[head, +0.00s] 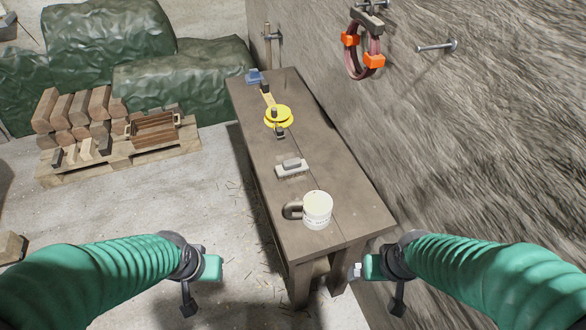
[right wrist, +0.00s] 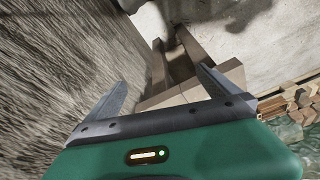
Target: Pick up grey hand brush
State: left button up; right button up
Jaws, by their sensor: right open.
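The grey hand brush (head: 292,168) lies on the wooden bench (head: 345,215), about midway along it, behind a white mug. My left gripper (head: 215,268) is left of the bench's near end, apart from the brush; its jaws are too small to judge. My right gripper (head: 360,270) is at the bench's near right corner, also apart from the brush. In the right wrist view my right gripper (right wrist: 160,95) has its two fingers spread wide with nothing between them. The brush does not show clearly there.
The white mug (head: 317,209) stands near the bench's front end. A yellow round tool (head: 278,116) and a blue item (head: 254,77) lie farther back. The rough stone wall (head: 480,150) rises close on the right. A pallet (head: 115,160) with wood stands left; the floor between is open.

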aim_at(294, 167)
jog(key=u, duration=2.6)
jog(key=z, duration=2.6)
jog(key=i+j+z, duration=0.2)
jog(key=j+z, duration=0.25)
jog(key=i+j+z, duration=0.2)
jog(key=j+z, duration=0.3)
jog(key=i+j+z, duration=0.1)
jog(key=j+z, duration=0.8)
jog(key=k+j+z, duration=0.1)
jog(key=j+z, duration=0.4)
jog(key=k+j+z, duration=0.15)
jog(key=j+z, duration=0.3)
